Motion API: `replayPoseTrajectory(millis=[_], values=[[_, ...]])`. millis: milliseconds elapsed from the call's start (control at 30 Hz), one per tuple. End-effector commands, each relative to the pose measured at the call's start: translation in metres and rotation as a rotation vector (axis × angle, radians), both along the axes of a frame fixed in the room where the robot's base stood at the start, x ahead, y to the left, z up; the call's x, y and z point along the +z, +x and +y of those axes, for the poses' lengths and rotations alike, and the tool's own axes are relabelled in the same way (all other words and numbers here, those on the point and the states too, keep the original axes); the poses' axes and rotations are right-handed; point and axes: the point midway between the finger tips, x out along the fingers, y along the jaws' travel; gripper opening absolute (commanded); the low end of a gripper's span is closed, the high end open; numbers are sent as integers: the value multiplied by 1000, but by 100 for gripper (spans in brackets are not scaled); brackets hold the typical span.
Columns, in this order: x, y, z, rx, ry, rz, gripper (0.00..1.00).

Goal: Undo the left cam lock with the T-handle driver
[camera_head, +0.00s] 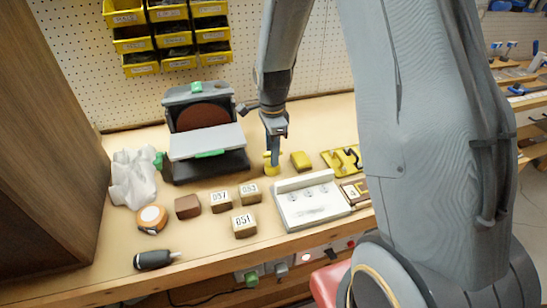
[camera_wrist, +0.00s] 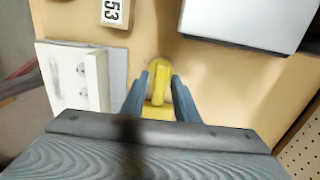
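The T-handle driver (camera_head: 271,165) is yellow and stands upright on the bench behind the white cam-lock panel. My gripper (camera_head: 274,140) is directly above it, pointing down. In the wrist view the yellow handle (camera_wrist: 158,90) lies between the two fingers of my gripper (camera_wrist: 162,80). The fingers are apart, one on each side; firm contact does not show. The left cam lock (camera_head: 293,196) is uncovered. The panel (camera_wrist: 62,72) shows at left in the wrist view.
A yellow block (camera_head: 301,161) and a yellow plate (camera_head: 344,159) lie right of the driver. A grey machine (camera_head: 206,141) stands behind left.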

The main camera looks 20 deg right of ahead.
Motion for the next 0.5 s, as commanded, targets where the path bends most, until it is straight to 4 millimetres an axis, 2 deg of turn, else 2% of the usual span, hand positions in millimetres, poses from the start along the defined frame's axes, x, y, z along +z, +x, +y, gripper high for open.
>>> replayPoseTrajectory(millis=[100,267,500], values=[[0,0,0,0,0,0,28],[0,0,0,0,0,0,1],[2,0,0,0,0,-1,0]])
